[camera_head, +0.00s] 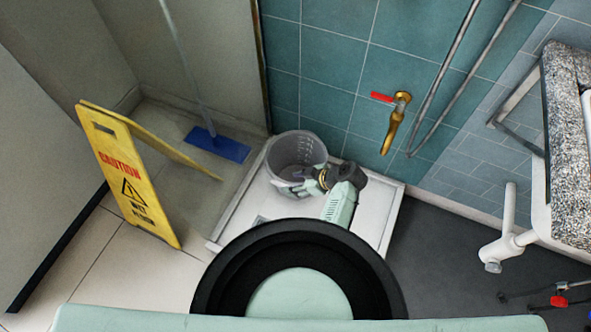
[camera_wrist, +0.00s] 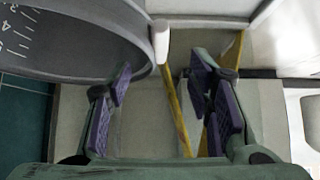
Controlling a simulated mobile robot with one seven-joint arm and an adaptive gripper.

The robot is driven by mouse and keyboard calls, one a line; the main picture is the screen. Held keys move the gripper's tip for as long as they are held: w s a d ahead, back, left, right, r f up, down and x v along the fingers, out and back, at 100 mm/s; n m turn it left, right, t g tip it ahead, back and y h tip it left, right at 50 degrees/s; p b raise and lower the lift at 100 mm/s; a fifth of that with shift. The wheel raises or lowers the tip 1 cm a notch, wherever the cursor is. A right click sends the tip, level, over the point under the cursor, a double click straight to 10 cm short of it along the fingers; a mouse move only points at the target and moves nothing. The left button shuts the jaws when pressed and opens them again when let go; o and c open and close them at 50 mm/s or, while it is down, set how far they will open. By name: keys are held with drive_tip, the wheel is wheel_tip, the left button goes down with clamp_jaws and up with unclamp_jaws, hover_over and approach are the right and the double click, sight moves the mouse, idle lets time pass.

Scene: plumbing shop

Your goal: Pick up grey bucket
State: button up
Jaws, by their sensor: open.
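The grey bucket (camera_head: 290,150) stands upright on the white tray by the tiled wall. I cannot tell whether the left finger touches the bucket.
The white tray (camera_head: 236,211) has a raised rim. A yellow caution sign (camera_head: 130,180) and a blue mop or squeegee (camera_head: 217,145) stand left. A brass tap (camera_head: 394,122) is on the wall right of the bucket. A white pipe (camera_head: 507,240) and a speckled counter (camera_head: 570,140) are far right.

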sight(280, 182)
drive_tip(key=shift+w+r+p+x, duration=0.1)
drive_tip(key=shift+w+p+x, duration=0.1)
drive_tip(key=shift+x, duration=1.35)
drive_tip(key=shift+w+r+p+x, duration=0.1)
drive_tip(key=shift+p+x, duration=0.1)
drive_tip(key=shift+x, duration=1.4)
drive_tip(key=shift+c, duration=0.2)
drive_tip(key=shift+a, duration=0.1)
clamp_jaws()
